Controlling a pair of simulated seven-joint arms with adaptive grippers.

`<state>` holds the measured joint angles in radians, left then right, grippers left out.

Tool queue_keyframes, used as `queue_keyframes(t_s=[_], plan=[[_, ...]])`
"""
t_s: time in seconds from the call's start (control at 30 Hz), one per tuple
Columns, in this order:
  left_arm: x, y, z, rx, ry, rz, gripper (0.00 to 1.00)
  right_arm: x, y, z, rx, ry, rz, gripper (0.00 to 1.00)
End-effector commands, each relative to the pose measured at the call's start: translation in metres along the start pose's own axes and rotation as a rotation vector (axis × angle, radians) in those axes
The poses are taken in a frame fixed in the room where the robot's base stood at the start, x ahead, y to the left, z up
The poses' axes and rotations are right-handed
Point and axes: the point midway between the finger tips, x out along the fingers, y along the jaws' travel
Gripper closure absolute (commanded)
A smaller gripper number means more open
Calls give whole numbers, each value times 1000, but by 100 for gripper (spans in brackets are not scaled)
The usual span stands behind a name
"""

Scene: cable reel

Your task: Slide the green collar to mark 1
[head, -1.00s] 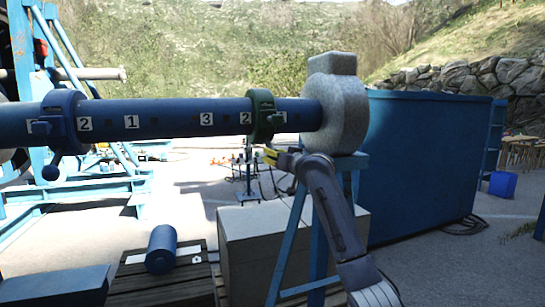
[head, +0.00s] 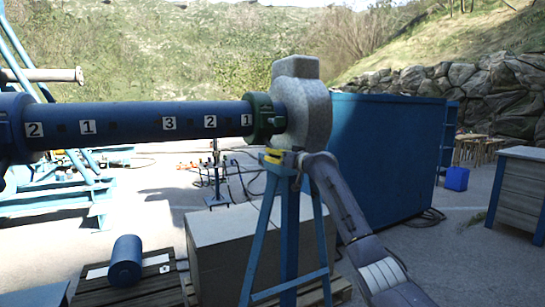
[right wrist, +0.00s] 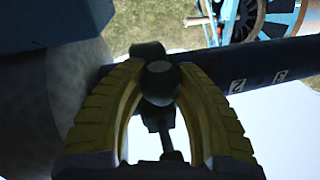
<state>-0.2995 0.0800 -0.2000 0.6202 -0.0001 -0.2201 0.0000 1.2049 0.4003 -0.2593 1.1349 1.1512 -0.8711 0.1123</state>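The green collar (head: 264,118) sits around the blue horizontal bar (head: 130,121) near its right end, close to the grey block (head: 304,105). The plate for mark 1 (head: 247,120) shows right at the collar's left edge. My right gripper (head: 281,158) is below the collar, its yellow fingers just under the bar. In the right wrist view, the fingers close around the dark round knob (right wrist: 160,82) hanging from the collar, with both tips against it. My left gripper is not in view.
A blue collar (head: 12,130) is on the bar at the left edge. A blue stand (head: 290,230) holds up the grey block. A big blue container (head: 385,150) is behind my right arm.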

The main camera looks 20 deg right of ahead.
Motion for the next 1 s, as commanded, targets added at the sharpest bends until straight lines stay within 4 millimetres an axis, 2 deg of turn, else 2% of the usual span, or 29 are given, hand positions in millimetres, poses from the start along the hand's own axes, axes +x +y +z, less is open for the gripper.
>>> queue_keyframes(t_s=[0.03,0.27,0.53,0.67,0.77,1.0], plan=[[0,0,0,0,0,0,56,-3,4,-7,1,11,6,65],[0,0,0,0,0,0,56,-2,3,-5,1,8,4,40],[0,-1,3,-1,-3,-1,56,-2,2,-3,0,4,2,40],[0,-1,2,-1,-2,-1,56,-8,2,-3,0,4,3,40],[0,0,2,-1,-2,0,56,-18,2,-2,-1,4,3,40],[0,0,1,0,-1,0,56,-55,2,-2,-4,4,4,40]])
